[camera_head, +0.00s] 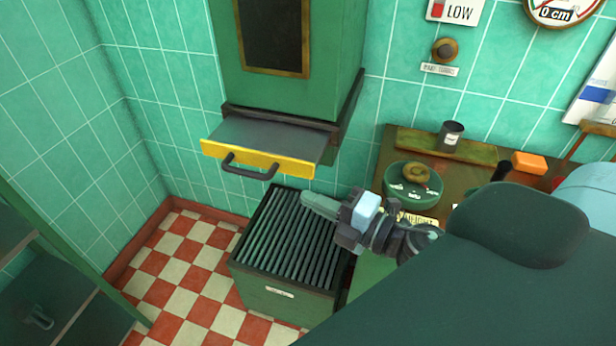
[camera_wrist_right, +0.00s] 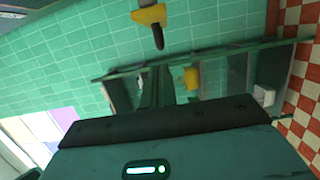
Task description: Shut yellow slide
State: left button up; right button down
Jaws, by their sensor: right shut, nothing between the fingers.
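The yellow slide (camera_head: 290,165) is a flat grey plate with a yellow front and a dark curved handle (camera_head: 248,171). In the head view it sticks out from the bottom of the green wall cabinet (camera_head: 226,72). My right gripper (camera_head: 312,203) is shut and empty. In the picture its fingertips lie below and to the right of the slide's front, with a gap between them. I cannot clearly identify the slide in the right wrist view. My left gripper is not in view.
A green box with a slatted top (camera_head: 290,235) stands on the checkered floor (camera_head: 190,270) below the slide. At right, a wooden counter (camera_head: 470,170) bears a green bowl (camera_head: 408,190), a dark cup (camera_head: 452,135) and an orange block (camera_head: 530,163). The floor at left is clear.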

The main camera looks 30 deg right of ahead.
aim_at(325, 147)
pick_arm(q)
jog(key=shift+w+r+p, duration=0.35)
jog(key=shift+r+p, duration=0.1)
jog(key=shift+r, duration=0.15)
pick_arm(e)
jog(key=w, duration=0.2)
jog(key=w+d, duration=0.1)
jog(key=w, duration=0.2)
jog(key=shift+w+d, duration=0.35)
jog(key=shift+d, duration=0.1)
jog(key=w+d, duration=0.4)
jog(key=d, duration=0.1)
jog(key=w+d+b, duration=0.1)
jog(key=w+d, duration=0.1)
jog(key=shift+w+d, duration=0.1)
jog(key=shift+d, duration=0.3)
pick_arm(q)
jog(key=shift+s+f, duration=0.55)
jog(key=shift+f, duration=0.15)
pick_arm(e)
jog(key=shift+d+r, duration=0.1)
jog(key=shift+w+d, duration=0.1)
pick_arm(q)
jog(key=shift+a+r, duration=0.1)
